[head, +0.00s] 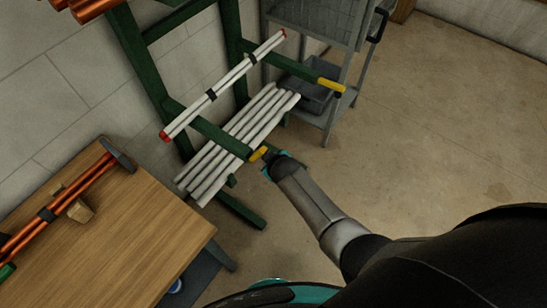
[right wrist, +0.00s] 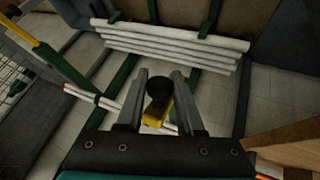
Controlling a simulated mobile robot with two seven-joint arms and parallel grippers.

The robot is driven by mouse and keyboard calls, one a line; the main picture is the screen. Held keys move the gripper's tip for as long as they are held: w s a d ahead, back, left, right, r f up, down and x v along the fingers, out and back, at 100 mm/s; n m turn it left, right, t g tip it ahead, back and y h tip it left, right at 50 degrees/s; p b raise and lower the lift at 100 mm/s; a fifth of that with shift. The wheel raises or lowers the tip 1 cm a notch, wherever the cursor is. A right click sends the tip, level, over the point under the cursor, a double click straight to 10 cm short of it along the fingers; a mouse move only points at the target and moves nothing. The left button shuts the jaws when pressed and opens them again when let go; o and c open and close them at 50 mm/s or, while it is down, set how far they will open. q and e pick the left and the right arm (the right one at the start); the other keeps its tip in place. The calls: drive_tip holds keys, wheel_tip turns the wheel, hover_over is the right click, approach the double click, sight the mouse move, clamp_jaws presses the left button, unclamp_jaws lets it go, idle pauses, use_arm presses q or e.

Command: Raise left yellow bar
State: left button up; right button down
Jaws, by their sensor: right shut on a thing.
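The left yellow bar (head: 258,153) is the yellow end of the nearer green arm of the rack in the head view. My right gripper (head: 270,158) is at this end, reaching in from the lower right. In the right wrist view the yellow piece (right wrist: 154,113) and a dark round knob (right wrist: 159,88) lie between the fingers of my right gripper (right wrist: 161,78), which is shut on the bar. The other yellow bar end (head: 331,86) is farther right, with nothing touching it. My left gripper is not in view.
Two white pipes with red ends (head: 225,83) lie across the green arms. Several white pipes (head: 238,143) lie lower on the rack. A grey wire cart (head: 341,105) stands behind. A wooden table (head: 120,235) with copper pipes (head: 62,202) is at lower left. Floor at right is clear.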

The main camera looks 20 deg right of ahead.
sight(262, 150)
drive_tip(key=shift+w+a+r+g+p, duration=0.15)
drive_tip(key=shift+w+a+r+p, duration=0.1)
drive_tip(key=shift+r, duration=0.1)
drive_tip(key=shift+w+a+r+g+p, duration=0.1)
drive_tip(key=shift+w+r+g+p, duration=0.05)
drive_tip(key=shift+w+r, duration=0.15)
drive_tip(key=shift+w+a+r, duration=0.3)
drive_tip(key=shift+w+r, duration=0.1)
drive_tip(key=shift+r, duration=0.1)
drive_tip(key=shift+w+a+r, duration=0.45)
drive_tip(key=shift+w, duration=0.15)
drive_tip(key=shift+a, duration=0.1)
drive_tip(key=c, duration=0.9)
unclamp_jaws()
drive_tip(key=shift+c, duration=0.2)
drive_tip(key=o, duration=0.4)
drive_tip(key=shift+s+f, duration=0.1)
drive_tip(key=shift+f, duration=0.1)
drive_tip(key=shift+s, duration=0.1)
